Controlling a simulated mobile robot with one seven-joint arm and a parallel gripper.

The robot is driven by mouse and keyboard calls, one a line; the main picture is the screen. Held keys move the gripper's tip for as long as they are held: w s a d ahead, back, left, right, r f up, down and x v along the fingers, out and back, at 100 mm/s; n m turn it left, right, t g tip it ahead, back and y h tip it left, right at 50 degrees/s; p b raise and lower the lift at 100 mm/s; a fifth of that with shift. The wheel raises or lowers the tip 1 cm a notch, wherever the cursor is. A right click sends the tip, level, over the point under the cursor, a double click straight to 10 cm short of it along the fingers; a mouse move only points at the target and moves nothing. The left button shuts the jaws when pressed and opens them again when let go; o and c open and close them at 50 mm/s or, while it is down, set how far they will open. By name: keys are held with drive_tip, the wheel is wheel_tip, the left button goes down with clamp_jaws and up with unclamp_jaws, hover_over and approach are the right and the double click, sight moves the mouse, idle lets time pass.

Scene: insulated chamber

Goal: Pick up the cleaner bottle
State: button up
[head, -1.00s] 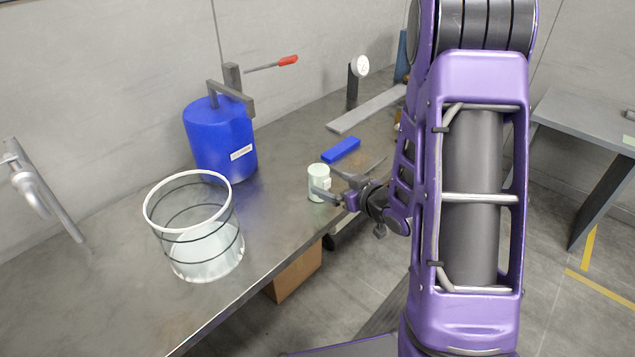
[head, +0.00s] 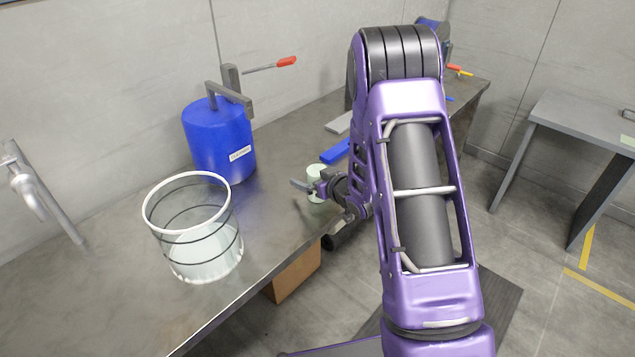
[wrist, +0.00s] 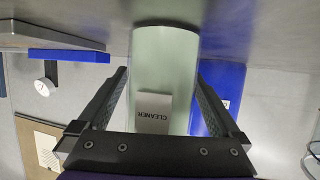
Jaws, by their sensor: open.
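The cleaner bottle (head: 317,173) is a small pale green cylinder standing near the front edge of the metal bench. In the head view it is partly hidden by my gripper (head: 307,188). In the wrist view the picture is upside down, and the bottle (wrist: 165,60) with its "CLEANER" label fills the middle. My gripper (wrist: 160,80) is open, with one finger on each side of the bottle. A narrow gap shows on both sides, so the fingers look apart from it.
A blue drum-like vessel (head: 218,140) with a grey bracket stands behind the bottle to the left. A clear cylinder with a white rim (head: 147,207) stands at the front left. A blue block (head: 335,151) lies just behind the bottle. A cardboard box (head: 297,275) is below the bench.

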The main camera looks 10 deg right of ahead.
clamp_jaws()
idle(0.4)
drive_tip(key=shift+r, duration=0.15)
wheel_tip(320, 180, up, 10)
drive_tip(key=shift+f+p, duration=0.1)
drive_tip(key=shift+p, duration=0.3)
